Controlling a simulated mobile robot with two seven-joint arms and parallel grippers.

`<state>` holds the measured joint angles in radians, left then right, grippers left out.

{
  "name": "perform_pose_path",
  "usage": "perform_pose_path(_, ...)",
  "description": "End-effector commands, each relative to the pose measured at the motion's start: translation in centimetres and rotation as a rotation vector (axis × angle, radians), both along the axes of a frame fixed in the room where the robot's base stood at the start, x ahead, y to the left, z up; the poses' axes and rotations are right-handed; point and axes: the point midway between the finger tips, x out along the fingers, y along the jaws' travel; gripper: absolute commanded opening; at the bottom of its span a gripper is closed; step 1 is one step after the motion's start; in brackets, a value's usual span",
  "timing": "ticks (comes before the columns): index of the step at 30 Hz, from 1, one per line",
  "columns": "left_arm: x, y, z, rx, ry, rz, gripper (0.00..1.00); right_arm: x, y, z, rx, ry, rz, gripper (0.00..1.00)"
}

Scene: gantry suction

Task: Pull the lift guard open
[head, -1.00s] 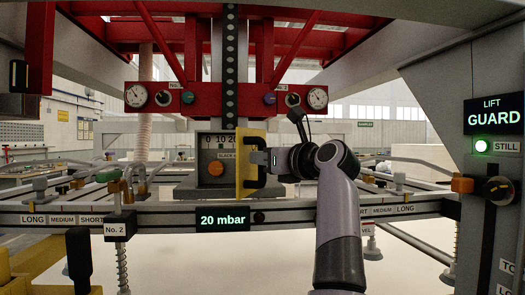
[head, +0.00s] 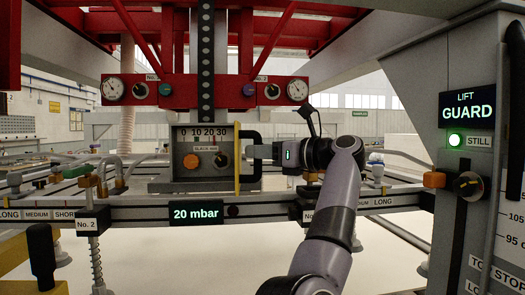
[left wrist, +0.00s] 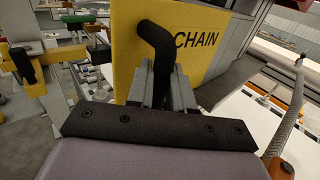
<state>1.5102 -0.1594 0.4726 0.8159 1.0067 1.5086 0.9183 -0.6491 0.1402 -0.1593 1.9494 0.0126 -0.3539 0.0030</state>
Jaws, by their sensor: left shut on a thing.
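The lift guard (head: 237,160) is a yellow plate with a black bar handle (head: 256,160). In the head view it stands nearly edge-on at the right side of the slack gauge box (head: 186,175), whose scale, orange knob and dark knob are uncovered. In the left wrist view the guard (left wrist: 216,38) shows a yellow face lettered CHAIN, with the bent black handle (left wrist: 157,38) in front. My left gripper (head: 262,152) is shut on the handle, and its fingers (left wrist: 160,88) close around it in the left wrist view. My right gripper is in neither view.
A lit LIFT GUARD sign (head: 466,110) and a green STILL lamp (head: 454,140) are on the grey post at right. A rail with a 20 mbar display (head: 196,212) crosses below the box. A red beam with gauges (head: 207,91) is above.

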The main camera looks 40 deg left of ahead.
Motion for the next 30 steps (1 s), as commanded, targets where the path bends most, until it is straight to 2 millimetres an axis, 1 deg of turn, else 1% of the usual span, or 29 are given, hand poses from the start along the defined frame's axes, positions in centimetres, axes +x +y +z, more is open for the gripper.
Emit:
perform_pose_path(1,-0.1,0.5,0.7,0.013,0.001,0.002,0.00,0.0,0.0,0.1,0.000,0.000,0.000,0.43)
perform_pose_path(10,-0.2,0.6,0.7,0.013,0.000,0.003,0.00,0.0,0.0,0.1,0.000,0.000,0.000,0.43)
perform_pose_path(11,-0.2,0.6,0.7,0.013,0.001,0.003,0.31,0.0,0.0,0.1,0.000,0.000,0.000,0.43)
perform_pose_path(12,-0.2,0.6,0.6,0.012,-0.001,0.004,0.44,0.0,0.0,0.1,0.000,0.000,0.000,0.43)
perform_pose_path(20,-0.1,0.3,0.4,0.009,0.001,0.000,0.44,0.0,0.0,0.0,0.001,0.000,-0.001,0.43)
perform_pose_path(23,0.1,-0.1,0.3,0.008,0.001,-0.002,0.44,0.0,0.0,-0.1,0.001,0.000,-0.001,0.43)
perform_pose_path(26,0.4,-1.4,0.2,0.008,0.002,-0.004,0.44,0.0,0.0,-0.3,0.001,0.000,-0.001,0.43)
perform_pose_path(30,0.8,-3.7,0.3,0.009,0.001,-0.002,0.44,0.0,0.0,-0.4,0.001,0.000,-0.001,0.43)
